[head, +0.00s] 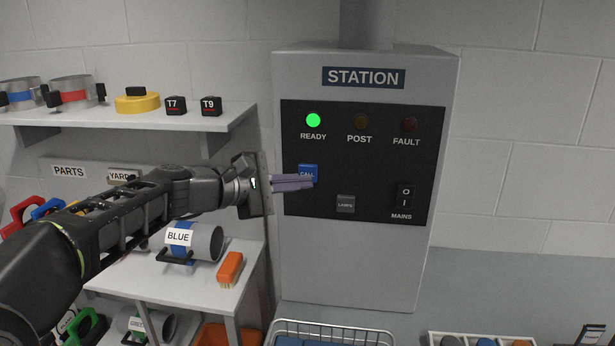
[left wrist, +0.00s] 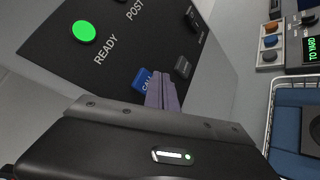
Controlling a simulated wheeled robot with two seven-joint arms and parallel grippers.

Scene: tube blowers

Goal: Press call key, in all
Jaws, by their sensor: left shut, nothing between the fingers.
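The blue CALL key (head: 308,172) is on the black panel of the grey STATION box (head: 350,262), below the lit green READY lamp (head: 313,120). My left gripper (head: 312,183) is shut and empty, its fingertips at the lower edge of the CALL key. In the left wrist view the fingers (left wrist: 162,80) cover part of the blue CALL key (left wrist: 141,78). I cannot tell whether they touch it or whether it is pushed in. My right gripper is not in view.
The panel also has a grey LAMPS key (head: 345,204), a MAINS rocker switch (head: 404,196), and unlit POST (head: 360,121) and FAULT (head: 409,125) lamps. A shelf (head: 130,117) stands left of the box. A wire basket (head: 330,328) is below.

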